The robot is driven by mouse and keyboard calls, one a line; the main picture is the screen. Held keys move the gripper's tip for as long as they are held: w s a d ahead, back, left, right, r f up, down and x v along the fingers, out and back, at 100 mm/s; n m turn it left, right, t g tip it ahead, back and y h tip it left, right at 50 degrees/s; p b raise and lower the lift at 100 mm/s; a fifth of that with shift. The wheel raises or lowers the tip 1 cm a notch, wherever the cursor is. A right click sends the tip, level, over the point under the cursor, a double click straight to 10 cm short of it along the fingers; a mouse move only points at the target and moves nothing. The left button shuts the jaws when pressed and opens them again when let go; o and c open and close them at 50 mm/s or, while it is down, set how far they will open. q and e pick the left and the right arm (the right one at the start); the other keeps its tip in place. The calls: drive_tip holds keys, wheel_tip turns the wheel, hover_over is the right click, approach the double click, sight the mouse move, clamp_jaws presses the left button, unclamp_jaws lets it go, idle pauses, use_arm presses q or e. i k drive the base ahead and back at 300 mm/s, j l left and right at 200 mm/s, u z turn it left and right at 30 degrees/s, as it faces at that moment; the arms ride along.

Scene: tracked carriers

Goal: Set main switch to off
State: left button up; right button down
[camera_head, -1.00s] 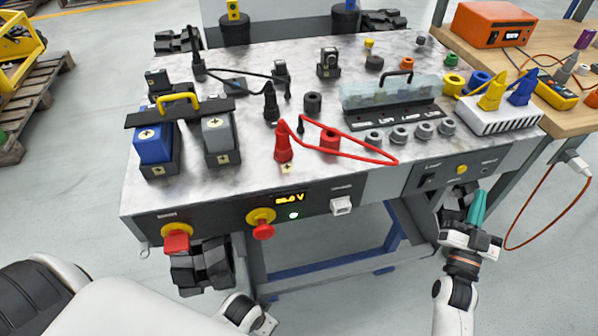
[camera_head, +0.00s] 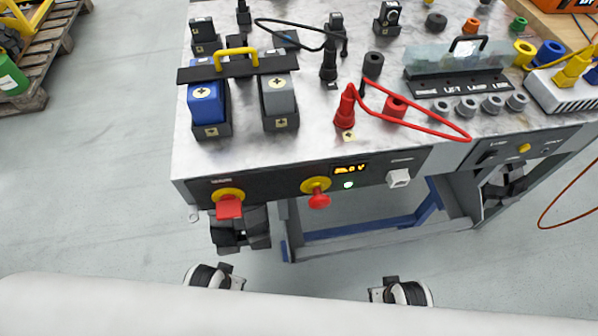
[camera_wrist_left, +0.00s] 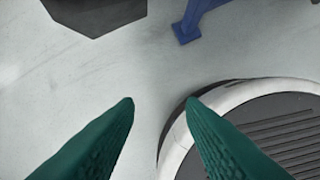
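The main switch (camera_head: 229,205) appears to be the red handle on a yellow round plate, at the left end of the workbench's dark front panel. Its small label is unreadable, and I cannot tell its setting for sure. To its right, a lit display (camera_head: 351,169) and a glowing green lamp (camera_head: 348,185) sit on the same panel. My left gripper (camera_wrist_left: 160,102) shows only in the left wrist view, its two green fingers apart with nothing between them, over the floor. It is away from the switch. My right gripper is not in view.
A red mushroom button (camera_head: 319,198) on a yellow ring sits right of the switch. Blue and grey battery-like blocks (camera_head: 207,104) (camera_head: 278,97) stand on the bench above. A dark bracket (camera_head: 240,230) hangs below the switch.

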sight(229, 207)
drive_tip(key=u, duration=0.85)
